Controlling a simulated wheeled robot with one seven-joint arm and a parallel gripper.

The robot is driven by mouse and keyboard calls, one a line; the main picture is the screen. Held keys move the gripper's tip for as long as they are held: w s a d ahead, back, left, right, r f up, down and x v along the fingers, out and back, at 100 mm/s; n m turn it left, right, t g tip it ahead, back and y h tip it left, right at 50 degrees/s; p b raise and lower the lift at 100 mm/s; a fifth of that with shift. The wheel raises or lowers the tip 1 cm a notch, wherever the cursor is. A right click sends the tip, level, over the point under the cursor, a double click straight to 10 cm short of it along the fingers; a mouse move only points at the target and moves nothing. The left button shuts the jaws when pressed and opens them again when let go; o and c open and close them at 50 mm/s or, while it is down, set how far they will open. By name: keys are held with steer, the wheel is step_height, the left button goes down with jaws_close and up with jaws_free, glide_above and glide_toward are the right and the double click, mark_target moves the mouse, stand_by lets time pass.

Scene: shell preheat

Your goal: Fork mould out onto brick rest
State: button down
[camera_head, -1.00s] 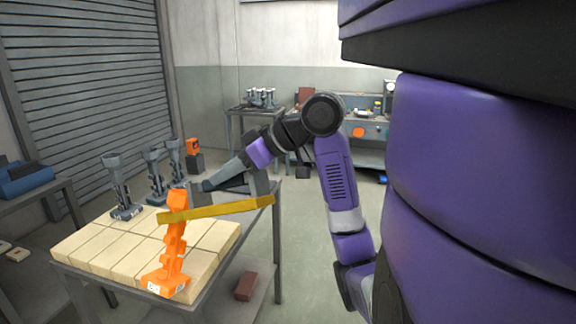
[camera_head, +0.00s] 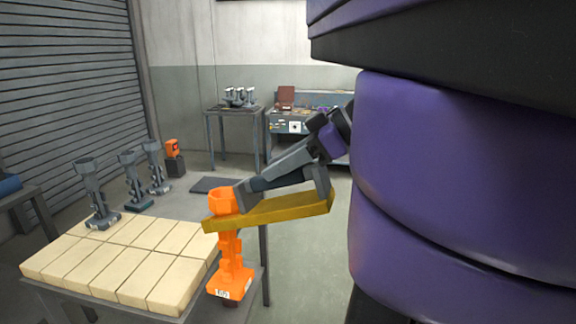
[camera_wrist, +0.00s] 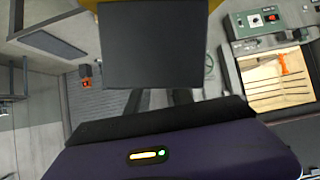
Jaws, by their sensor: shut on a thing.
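The orange mould (camera_head: 231,245) is upright, with a cup-like top and a square base bearing a small white label. The yellow fork (camera_head: 285,208) crosses its upper part, and the mould appears to hang from it. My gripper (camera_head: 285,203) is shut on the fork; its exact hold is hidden. The brick rest (camera_head: 125,262) is a table topped with cream bricks. The mould's base shows just beyond its right edge, apparently off the bricks; its height is hard to judge. In the wrist view, a yellow strip (camera_wrist: 215,3) shows at the top edge.
Several dark grey moulds (camera_head: 92,190) stand at the brick rest's far left. An orange-and-black device (camera_head: 173,158) is behind them. A side table (camera_head: 237,112) and workbench (camera_head: 296,126) stand at the back. The wrist view shows a green control box (camera_wrist: 266,20). Floor right of the rest looks clear.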

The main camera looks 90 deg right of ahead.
steer(key=shift+w+d+f+b, duration=0.45)
steer(key=shift+w+d+b, duration=0.7)
steer(key=shift+w, duration=4.45)
steer(key=shift+w+d+f+b, duration=0.55)
steer(key=shift+w+d, duration=0.95)
steer(key=shift+w, duration=4.05)
step_height(320, 180, down, 7)
steer(key=b, duration=0.5)
steer(key=shift+r, duration=0.2)
steer(key=shift+w+f, duration=0.1)
steer(key=shift+w, duration=0.05)
steer(key=shift+f+b, duration=0.35)
steer(key=shift+f, duration=0.45)
